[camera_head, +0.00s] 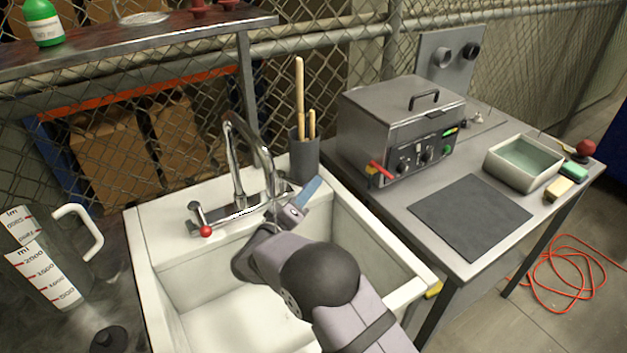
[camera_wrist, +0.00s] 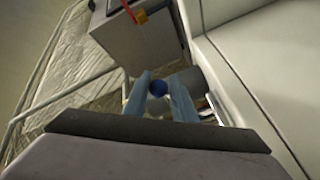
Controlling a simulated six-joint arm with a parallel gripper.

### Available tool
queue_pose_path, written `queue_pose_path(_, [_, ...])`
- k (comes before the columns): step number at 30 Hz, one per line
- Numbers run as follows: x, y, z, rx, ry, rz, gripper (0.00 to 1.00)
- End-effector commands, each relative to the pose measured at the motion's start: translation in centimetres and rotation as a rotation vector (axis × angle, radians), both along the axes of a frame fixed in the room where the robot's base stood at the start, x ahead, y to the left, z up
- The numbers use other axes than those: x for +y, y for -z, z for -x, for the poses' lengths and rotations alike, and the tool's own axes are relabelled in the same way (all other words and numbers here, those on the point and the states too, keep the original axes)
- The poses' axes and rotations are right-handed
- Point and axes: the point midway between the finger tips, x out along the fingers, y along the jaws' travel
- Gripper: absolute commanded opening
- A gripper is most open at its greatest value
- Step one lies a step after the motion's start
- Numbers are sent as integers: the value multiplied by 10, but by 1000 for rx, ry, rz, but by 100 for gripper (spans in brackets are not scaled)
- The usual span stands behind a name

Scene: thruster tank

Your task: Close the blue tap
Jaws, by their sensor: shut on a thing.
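The blue tap (camera_wrist: 157,88) shows in the wrist view as a round blue knob between my two light-blue fingers. My gripper (camera_wrist: 160,90) is shut on it. In the head view my gripper (camera_head: 308,190) reaches over the right side of the faucet base and hides the blue tap there. The curved chrome faucet (camera_head: 237,165) stands at the back of the white sink (camera_head: 160,245). Its other tap, with a red knob (camera_head: 206,231), is at the left of the base.
A grey cup (camera_head: 304,160) with wooden sticks stands close behind my gripper. A steel water bath (camera_head: 400,125) with a red-handled valve (camera_head: 380,169) is to the right. A measuring jug (camera_head: 50,255) stands left of the sink. The sink basin is otherwise clear.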

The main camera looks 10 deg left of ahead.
Motion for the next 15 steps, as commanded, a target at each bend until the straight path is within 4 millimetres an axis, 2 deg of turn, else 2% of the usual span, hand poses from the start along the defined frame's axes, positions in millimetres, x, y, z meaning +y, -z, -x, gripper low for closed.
queue_pose_path(2, [6,-2,5,-6,44,-8,0])
queue_pose_path(15, [13,-2,18,-7,206,-7,0])
